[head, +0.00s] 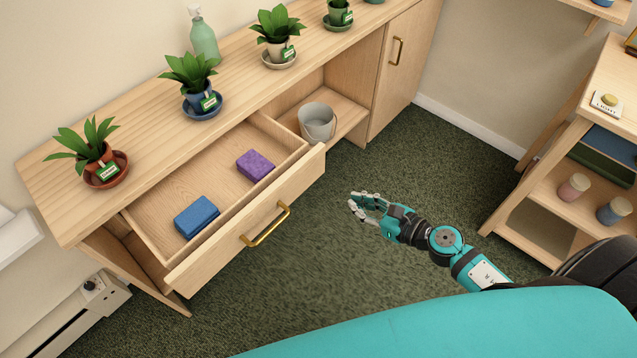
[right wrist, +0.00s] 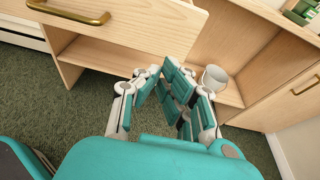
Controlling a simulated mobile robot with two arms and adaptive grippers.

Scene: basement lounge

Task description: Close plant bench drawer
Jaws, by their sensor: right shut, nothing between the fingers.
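The plant bench (head: 170,100) is light wood and stands along the wall at the left in the head view. Its drawer (head: 245,225) is pulled well out and has a brass handle (head: 265,224). A blue block (head: 196,217) and a purple block (head: 255,166) lie in the drawer. My right gripper (head: 358,205) is shut and empty, to the right of the drawer front and apart from it. In the right wrist view the handle (right wrist: 70,12) and drawer front (right wrist: 140,25) show at the upper left, beyond the fingers (right wrist: 180,75). My left gripper is not in view.
Several potted plants, such as one in a red pot (head: 105,170), and a green bottle (head: 203,38) stand on the bench top. A grey bucket (head: 317,122) sits on the open shelf. A shelf unit (head: 560,160) stands at the right. Carpet (head: 390,150) between is clear.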

